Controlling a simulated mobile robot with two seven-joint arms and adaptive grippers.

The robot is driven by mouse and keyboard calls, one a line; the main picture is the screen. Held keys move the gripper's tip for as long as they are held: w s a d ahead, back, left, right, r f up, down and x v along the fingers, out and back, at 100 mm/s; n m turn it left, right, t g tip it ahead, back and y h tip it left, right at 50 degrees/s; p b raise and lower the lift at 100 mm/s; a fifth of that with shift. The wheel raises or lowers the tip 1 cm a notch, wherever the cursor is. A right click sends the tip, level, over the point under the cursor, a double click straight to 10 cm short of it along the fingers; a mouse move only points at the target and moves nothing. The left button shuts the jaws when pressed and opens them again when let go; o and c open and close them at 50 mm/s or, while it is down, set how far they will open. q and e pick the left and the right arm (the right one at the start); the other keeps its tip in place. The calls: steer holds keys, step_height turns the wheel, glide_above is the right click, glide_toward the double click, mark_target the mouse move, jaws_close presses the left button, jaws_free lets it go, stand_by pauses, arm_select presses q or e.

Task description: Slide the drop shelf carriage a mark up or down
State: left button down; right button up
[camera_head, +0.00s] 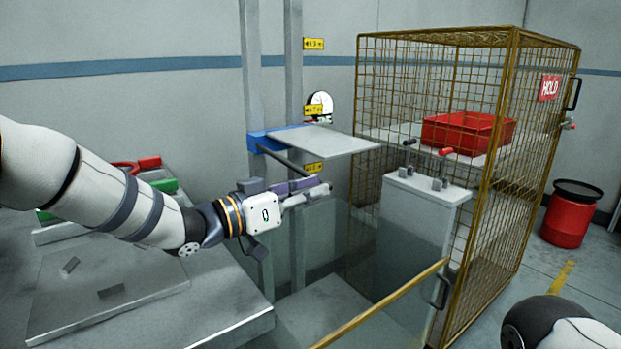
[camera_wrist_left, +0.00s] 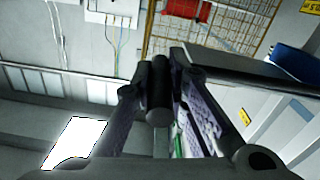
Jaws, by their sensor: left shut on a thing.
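The drop shelf carriage is a flat grey shelf (camera_head: 325,141) on a blue block (camera_head: 268,139), riding on an upright grey post (camera_head: 293,80). A dark bar (camera_head: 285,160) runs from the block towards my left gripper (camera_head: 318,190). That gripper is shut on the dark bar, which shows end-on between its fingers in the left wrist view (camera_wrist_left: 159,92). Yellow mark labels sit on the post: a top one (camera_head: 314,43), a middle one (camera_head: 314,110) and a low one (camera_head: 313,168). The blue block is between the middle and low labels. My right gripper is out of view.
A yellow wire cage (camera_head: 510,75) holds a red bin (camera_head: 468,132). A grey lever box (camera_head: 425,190) stands at the cage's near side. A clear panel with a yellow top rail (camera_head: 390,300) is in front. A grey bench (camera_head: 100,300) is at left, a red drum (camera_head: 568,220) at right.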

arm_select(q)
steer(key=shift+f, duration=0.9)
steer(key=c, duration=1.6)
jaws_free()
steer(key=shift+r, duration=0.1)
steer(key=shift+o, duration=0.2)
steer(key=shift+r, duration=0.1)
step_height(320, 180, up, 10)
steer(key=shift+f, duration=0.1)
